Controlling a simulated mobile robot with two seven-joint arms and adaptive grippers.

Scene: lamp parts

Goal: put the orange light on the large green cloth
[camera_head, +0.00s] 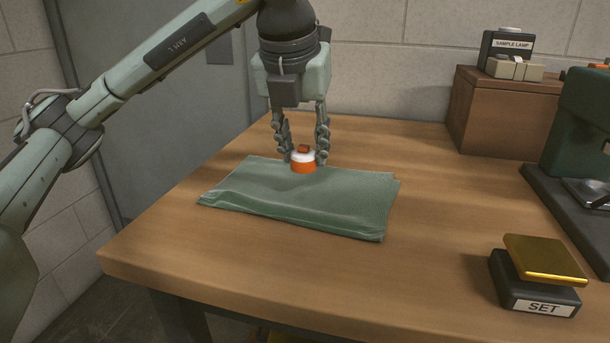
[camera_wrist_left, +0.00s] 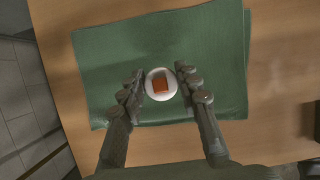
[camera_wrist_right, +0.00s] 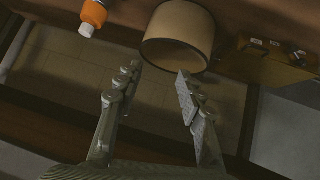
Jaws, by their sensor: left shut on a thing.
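The orange light (camera_head: 304,166), with an orange body, white collar and small orange top, is between the fingertips of my left gripper (camera_head: 306,158). The left gripper points straight down and is shut on it. The light is over the back part of the large green cloth (camera_head: 300,205), at or just above its surface; I cannot tell if it touches. In the left wrist view, the light's white top (camera_wrist_left: 152,84) shows against the cloth (camera_wrist_left: 110,60). My right gripper (camera_wrist_right: 155,78) shows only in the right wrist view, open and empty.
A brass-topped SET block (camera_head: 540,280) stands at the front right. A brown box (camera_head: 500,110) carries a sample lamp holder (camera_head: 508,52) at the back, beside a dark green machine (camera_head: 582,125). The right wrist view shows a beige cylinder (camera_wrist_right: 178,40) and an orange-white object (camera_wrist_right: 93,17).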

